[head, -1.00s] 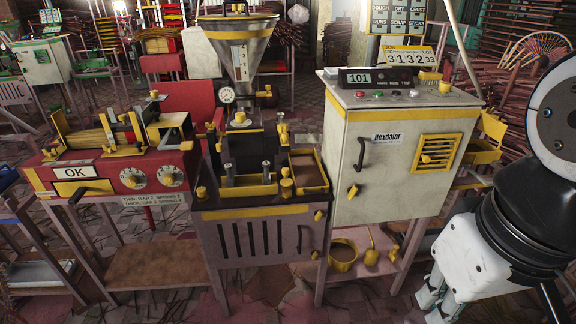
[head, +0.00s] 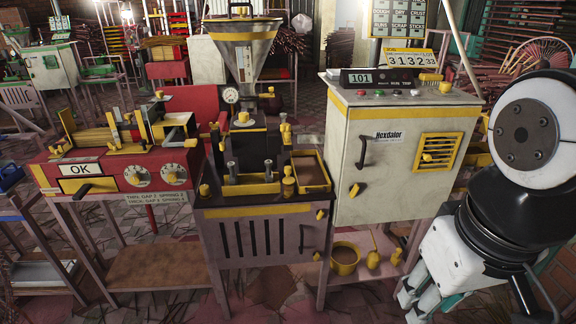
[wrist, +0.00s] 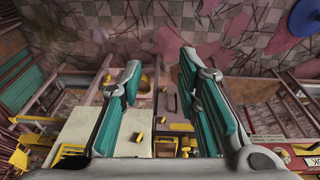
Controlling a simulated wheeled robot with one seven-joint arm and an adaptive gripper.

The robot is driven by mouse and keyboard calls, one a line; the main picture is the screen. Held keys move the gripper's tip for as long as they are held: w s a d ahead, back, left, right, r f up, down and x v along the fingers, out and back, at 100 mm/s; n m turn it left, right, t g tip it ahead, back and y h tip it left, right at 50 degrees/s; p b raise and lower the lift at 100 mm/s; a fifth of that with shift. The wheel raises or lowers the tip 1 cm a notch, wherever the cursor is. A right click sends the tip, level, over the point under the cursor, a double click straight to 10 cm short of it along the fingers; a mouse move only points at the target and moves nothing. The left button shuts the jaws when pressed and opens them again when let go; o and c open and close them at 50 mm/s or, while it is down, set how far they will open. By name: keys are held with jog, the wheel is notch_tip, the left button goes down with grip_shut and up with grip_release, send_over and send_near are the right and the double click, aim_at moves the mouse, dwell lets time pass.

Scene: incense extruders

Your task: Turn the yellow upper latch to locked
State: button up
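Small yellow latches show on the fronts of two cabinets in the head view. On the low cabinet (head: 215,235) in the middle, one yellow latch (head: 320,214) sits near the top right corner and another (head: 317,256) lower down. The pale cabinet (head: 343,150) has a yellow latch (head: 354,190) below its dark handle. I cannot tell which latch is locked. My gripper (head: 412,302) is at the lower right, apart from all of them, pointing down. In the wrist view my gripper (wrist: 160,62) is open, with nothing between its green-padded fingers.
A red machine (head: 110,182) with yellow parts stands at the left. A steel hopper (head: 243,50) rises behind the middle cabinet. A yellow pot (head: 344,262) sits on the low shelf right of it. The floor in front is mostly clear, with scattered sticks.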

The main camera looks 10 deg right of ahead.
jog(key=w+d+f+n+t+b, duration=0.1)
jog(key=w+f, duration=0.3)
jog(key=w, duration=0.3)
jog(key=w+d+f+n+t+b, duration=0.1)
jog(key=w+f, duration=0.3)
jog(key=w, duration=0.4)
jog(key=m+t+b, duration=0.7)
jog(key=t+b, duration=0.1)
jog(key=t, duration=0.6)
send_near(321, 217)
jog(key=w+b, duration=0.2)
jog(key=w, duration=0.6)
jog(key=shift+w+d+f, duration=0.1)
jog(key=shift+w, duration=0.2)
grip_shut()
